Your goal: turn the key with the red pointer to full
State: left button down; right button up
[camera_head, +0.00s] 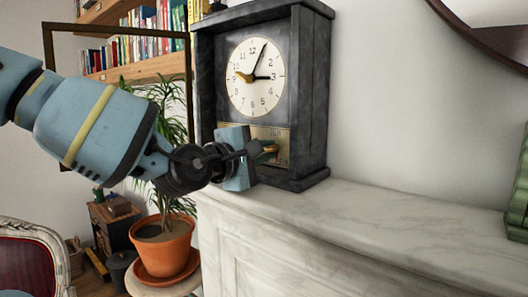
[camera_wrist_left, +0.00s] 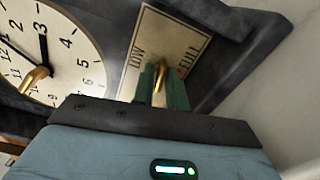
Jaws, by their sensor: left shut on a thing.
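A dark stone mantel clock (camera_head: 317,95) stands on the marble shelf. A brass plate (camera_head: 283,134) sits below its round dial; in the left wrist view the plate (camera_wrist_left: 157,32) reads LOW on the left and FULL on the right. My left gripper (camera_head: 266,151) is shut at this plate, its green finger pads (camera_wrist_left: 176,97) around a brass key (camera_wrist_left: 160,82).
The marble mantel (camera_head: 350,215) is clear to the right of the clock, up to a green object (camera_head: 519,195) at the right edge. A potted plant (camera_head: 163,245) stands below left. Bookshelves (camera_head: 135,55) are behind.

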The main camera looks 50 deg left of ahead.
dwell(0.3)
pick_arm(q)
jog(key=c, duration=1.5)
grip_release()
jog(key=shift+c, duration=0.2)
jog(key=shift+s+d, duration=0.25)
jog(key=shift+s, duration=1.7)
jog(key=shift+s+d, duration=0.2)
jog(key=shift+s, duration=1.75)
